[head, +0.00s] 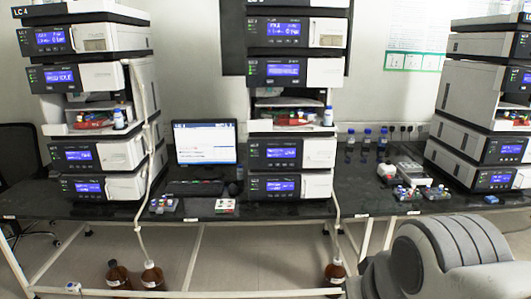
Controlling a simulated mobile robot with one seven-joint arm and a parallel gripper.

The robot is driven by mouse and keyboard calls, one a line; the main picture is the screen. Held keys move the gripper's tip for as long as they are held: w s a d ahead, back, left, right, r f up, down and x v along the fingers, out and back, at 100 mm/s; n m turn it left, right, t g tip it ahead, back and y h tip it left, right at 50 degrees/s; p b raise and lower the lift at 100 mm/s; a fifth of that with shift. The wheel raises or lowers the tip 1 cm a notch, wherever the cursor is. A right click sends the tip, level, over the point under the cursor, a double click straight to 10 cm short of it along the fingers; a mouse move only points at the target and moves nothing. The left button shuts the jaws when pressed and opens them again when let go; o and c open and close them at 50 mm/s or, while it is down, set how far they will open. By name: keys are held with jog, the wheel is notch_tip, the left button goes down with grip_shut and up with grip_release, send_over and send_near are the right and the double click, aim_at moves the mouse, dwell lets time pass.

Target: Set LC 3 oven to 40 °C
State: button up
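The left stack (88,10) carries an "LC 4" label on its top module. A middle stack (327,72) of similar modules stands right of the monitor, and its top is cut off. No legible "LC 3" label shows, so I cannot tell for sure which stack is LC 3. The middle stack has several lit blue displays, among them an upper one (278,28), one below it (283,70) and a lowest one (283,186). Their text is too small to read, and I cannot tell which module is the oven. My gripper is out of view; only part of my arm shows at bottom right.
A black bench (290,209) bears the stacks, a monitor (205,142) and vial trays (408,193). A right stack (470,92) stands near the edge. Brown bottles (152,277) stand on the floor under the bench. A chair (18,190) is at far left.

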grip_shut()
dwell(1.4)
